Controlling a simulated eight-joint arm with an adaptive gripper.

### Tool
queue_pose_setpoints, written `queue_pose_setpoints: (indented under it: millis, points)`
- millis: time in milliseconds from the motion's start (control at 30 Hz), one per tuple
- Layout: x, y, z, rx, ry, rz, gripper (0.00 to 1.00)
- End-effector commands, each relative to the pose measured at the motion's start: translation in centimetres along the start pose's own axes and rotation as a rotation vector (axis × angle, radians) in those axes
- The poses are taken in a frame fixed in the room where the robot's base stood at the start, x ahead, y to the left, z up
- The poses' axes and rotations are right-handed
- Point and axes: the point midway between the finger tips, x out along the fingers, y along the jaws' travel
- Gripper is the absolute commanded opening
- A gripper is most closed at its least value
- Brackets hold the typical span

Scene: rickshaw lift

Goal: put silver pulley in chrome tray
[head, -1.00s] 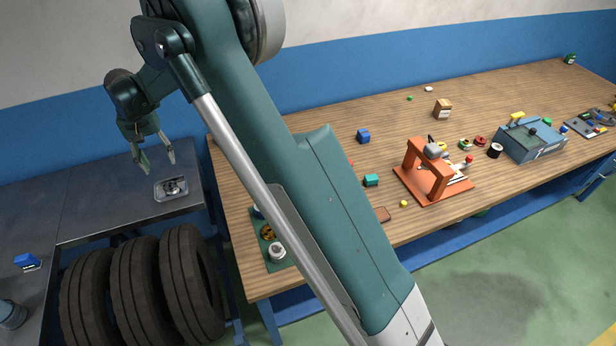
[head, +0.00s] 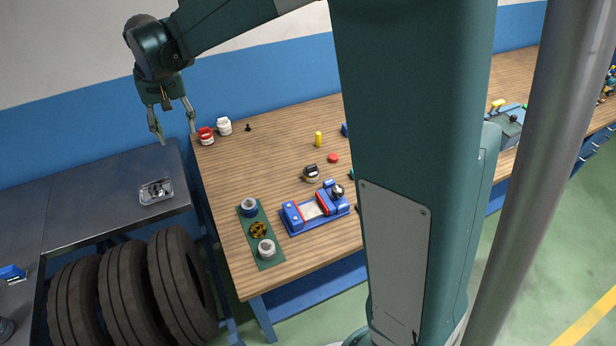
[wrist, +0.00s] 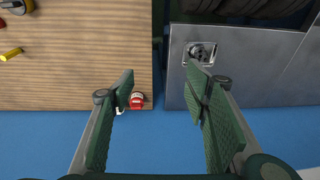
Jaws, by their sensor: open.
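The chrome tray (head: 172,200) stands on the dark metal bench left of the wooden table. Small shiny metal parts (head: 157,189) lie in it; I cannot tell whether one is the silver pulley. The tray also shows in the wrist view (wrist: 187,61), beyond the right finger. My gripper (head: 174,132) is open and empty, raised above the bench and table corner, up and slightly right of the tray. Its two fingers are wide apart in the wrist view (wrist: 160,90), with nothing between them.
On the wooden table (head: 290,140) are a green plate (head: 273,262) with round parts, a blue vise-like device (head: 297,222), a red jar (head: 206,136) and a white jar (head: 224,126). Tyres (head: 180,285) stand below the bench. My arm hides the table's middle.

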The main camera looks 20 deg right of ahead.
Motion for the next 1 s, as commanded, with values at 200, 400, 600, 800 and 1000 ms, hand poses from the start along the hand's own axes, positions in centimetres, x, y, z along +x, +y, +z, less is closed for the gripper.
queue_pose_setpoints:
  millis: [200,400,600,800,1000]
  points:
    - [-3.3,3.5,2.7,0.001,0.043,-0.007,0.47]
    - [-5.9,6.5,5.2,0.0,0.082,-0.011,0.47]
    - [-8.0,9.3,8.1,-0.001,0.121,-0.012,0.47]
    - [-9.8,11.9,11.1,-0.002,0.16,-0.012,0.47]
    - [-11.1,14.4,14.3,-0.003,0.2,-0.01,0.47]
